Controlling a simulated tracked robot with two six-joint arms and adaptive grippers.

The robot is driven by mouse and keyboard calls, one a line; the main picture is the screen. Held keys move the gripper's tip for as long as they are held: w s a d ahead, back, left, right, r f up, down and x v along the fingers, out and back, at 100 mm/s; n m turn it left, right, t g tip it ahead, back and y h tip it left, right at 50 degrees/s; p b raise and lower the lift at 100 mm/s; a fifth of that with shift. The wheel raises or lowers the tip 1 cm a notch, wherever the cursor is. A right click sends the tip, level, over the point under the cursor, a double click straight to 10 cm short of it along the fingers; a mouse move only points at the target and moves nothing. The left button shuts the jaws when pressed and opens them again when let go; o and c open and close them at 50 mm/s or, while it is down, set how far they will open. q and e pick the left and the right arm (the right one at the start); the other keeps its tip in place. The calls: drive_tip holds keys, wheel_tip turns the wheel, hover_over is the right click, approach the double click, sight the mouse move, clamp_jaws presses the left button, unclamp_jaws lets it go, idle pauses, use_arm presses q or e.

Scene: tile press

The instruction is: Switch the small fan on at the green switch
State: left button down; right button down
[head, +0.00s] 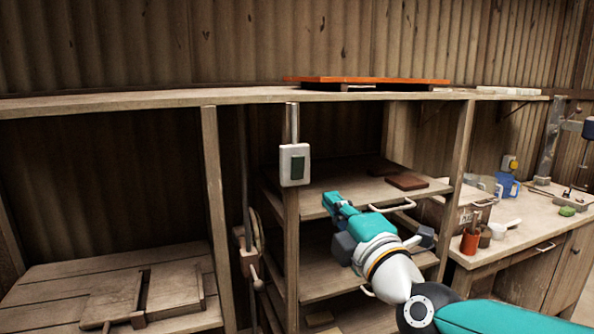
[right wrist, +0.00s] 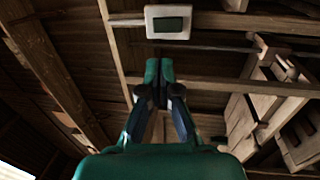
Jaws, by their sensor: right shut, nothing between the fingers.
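The green switch (head: 297,168) is a dark green rocker in a white box, fixed to a wooden post below the upper shelf. It also shows at the top of the right wrist view (right wrist: 172,24). My right gripper (head: 329,201) is shut and empty, to the right of and below the switch box in the head view. In the right wrist view its closed fingertips (right wrist: 159,66) lie just below the box, with a visible gap between them. I cannot make out the small fan. My left gripper is out of view.
Wooden shelves (head: 345,274) stand behind my right arm, with brown tiles (head: 407,182) on the top one. An orange board (head: 365,80) lies on the upper shelf. A bench (head: 540,205) at right holds a red cup (head: 469,243) and a blue jug (head: 508,186).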

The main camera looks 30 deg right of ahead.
sight(299, 162)
drive_tip(key=shift+w, duration=0.15)
drive_tip(key=x, duration=1.3)
drive_tip(key=shift+w, duration=0.35)
drive_tip(key=shift+r, duration=0.1)
drive_tip(key=shift+w+r+p, duration=0.1)
drive_tip(key=shift+r+p, duration=0.2)
drive_tip(key=shift+p, duration=0.4)
drive_tip(key=shift+f, duration=0.25)
